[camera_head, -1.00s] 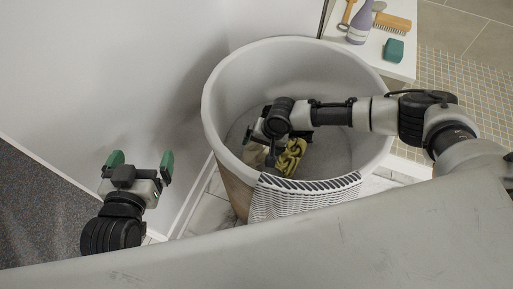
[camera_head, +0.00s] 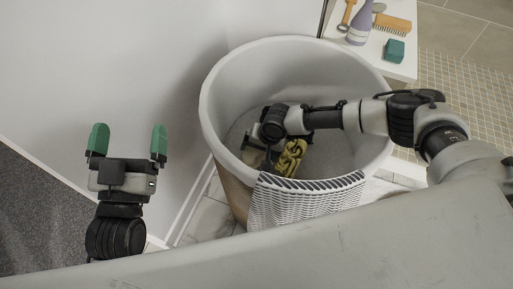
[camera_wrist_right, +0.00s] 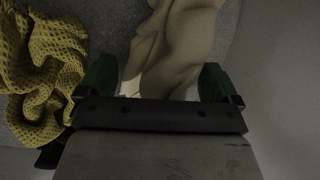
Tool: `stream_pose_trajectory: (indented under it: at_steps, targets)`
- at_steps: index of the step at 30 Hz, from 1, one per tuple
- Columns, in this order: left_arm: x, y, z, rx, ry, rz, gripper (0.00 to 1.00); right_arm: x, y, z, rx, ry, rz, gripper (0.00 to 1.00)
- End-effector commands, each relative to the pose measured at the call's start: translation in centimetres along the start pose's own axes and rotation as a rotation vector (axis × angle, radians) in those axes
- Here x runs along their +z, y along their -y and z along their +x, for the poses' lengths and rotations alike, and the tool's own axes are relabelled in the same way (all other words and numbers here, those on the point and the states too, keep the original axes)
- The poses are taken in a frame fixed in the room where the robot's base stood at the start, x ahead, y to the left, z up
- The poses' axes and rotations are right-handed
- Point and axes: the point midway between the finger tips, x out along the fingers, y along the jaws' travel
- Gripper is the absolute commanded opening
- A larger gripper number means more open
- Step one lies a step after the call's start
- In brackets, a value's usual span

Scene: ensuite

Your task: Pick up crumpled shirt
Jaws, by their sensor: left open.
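A smooth beige crumpled cloth (camera_wrist_right: 178,45), which looks like the shirt, lies at the bottom of the laundry basket (camera_head: 225,95). Only a small beige patch (camera_head: 253,157) shows in the head view. My right gripper (camera_wrist_right: 158,65) is down inside the basket, its green fingers wide apart with the beige cloth between and beyond them. I cannot tell whether they touch it. A yellow textured cloth (camera_wrist_right: 40,75) lies beside the left finger; it also shows in the head view (camera_head: 289,158). My left gripper (camera_head: 129,132) is open and empty, outside the basket.
A patterned white towel (camera_head: 300,200) hangs over the basket's front rim. A white bench (camera_head: 385,62) behind right holds a purple bottle (camera_head: 359,25), a brush (camera_head: 392,22) and a green block (camera_head: 394,50). A white wall is close on the left.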

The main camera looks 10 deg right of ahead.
Motion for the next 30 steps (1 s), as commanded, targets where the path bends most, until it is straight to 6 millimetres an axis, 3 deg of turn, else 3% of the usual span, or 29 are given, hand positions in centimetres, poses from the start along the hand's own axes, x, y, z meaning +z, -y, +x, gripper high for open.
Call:
stream_pose_trajectory:
  at_steps: [3,17,20,21,30]
  targets:
    - [0.2,0.0,-0.1,0.000,0.001,0.000,1.00,0.4,0.1,0.5,-0.008,0.004,-0.006,0.65]
    - [0.5,0.1,-0.1,-0.002,0.036,0.001,1.00,0.6,0.4,0.1,-0.011,0.007,-0.007,0.64]
    - [1.3,0.2,-0.2,-0.006,0.103,0.003,1.00,0.6,0.6,-0.5,-0.011,0.008,-0.006,0.64]
    - [1.6,0.3,-0.3,-0.007,0.133,0.004,1.00,0.5,0.7,-0.8,-0.011,0.007,-0.005,0.58]
    - [5.2,1.1,-2.1,-0.027,0.471,0.010,1.00,0.3,1.6,-4.1,-0.009,0.004,-0.003,0.58]
